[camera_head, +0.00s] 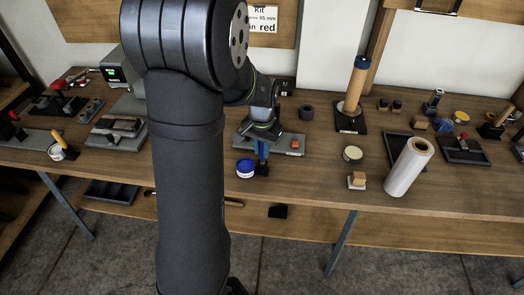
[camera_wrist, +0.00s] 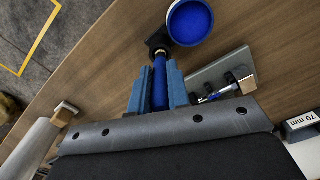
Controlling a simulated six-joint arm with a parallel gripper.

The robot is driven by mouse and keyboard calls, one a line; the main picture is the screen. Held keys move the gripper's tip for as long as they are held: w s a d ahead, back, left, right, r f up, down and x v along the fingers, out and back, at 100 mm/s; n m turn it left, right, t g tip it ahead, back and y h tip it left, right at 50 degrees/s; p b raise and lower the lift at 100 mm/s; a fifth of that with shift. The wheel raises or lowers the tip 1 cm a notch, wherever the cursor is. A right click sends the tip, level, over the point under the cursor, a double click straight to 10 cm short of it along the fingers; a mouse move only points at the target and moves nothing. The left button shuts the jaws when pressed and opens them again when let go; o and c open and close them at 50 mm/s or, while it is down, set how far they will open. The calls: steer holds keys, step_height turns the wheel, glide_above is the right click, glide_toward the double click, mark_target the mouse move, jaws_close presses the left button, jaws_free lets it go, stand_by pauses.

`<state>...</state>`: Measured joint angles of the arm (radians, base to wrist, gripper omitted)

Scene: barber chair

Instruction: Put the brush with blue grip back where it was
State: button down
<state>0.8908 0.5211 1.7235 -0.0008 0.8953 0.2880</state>
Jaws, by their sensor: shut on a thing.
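My gripper (camera_head: 262,150) is over the front middle of the bench and is shut on the blue grip of the brush (camera_wrist: 159,82). In the wrist view the grip lies between the two blue fingers of my gripper (camera_wrist: 158,88). A dark piece (camera_wrist: 158,43) sits at the far end of the grip, next to the blue-filled pot (camera_wrist: 190,20). I cannot tell whether it is the brush head or a holder, or whether it touches the bench. In the head view the pot (camera_head: 245,168) stands just left of the gripper.
A grey base (camera_wrist: 223,72) with small dark holders is beside the gripper; it shows behind it in the head view (camera_head: 292,147). A white roll (camera_head: 410,166) and a round tin (camera_head: 352,154) stand to the right. Bare wood lies in front, up to the bench edge.

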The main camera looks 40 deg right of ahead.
steer(key=shift+f, duration=0.65)
steer(key=shift+f, duration=0.1)
steer(key=c, duration=1.4)
jaws_free()
steer(key=shift+o, duration=0.2)
step_height(320, 180, up, 12)
steer(key=shift+r, duration=0.15)
step_height(320, 180, down, 12)
steer(key=shift+f, duration=0.2)
steer(key=shift+r, duration=2.05)
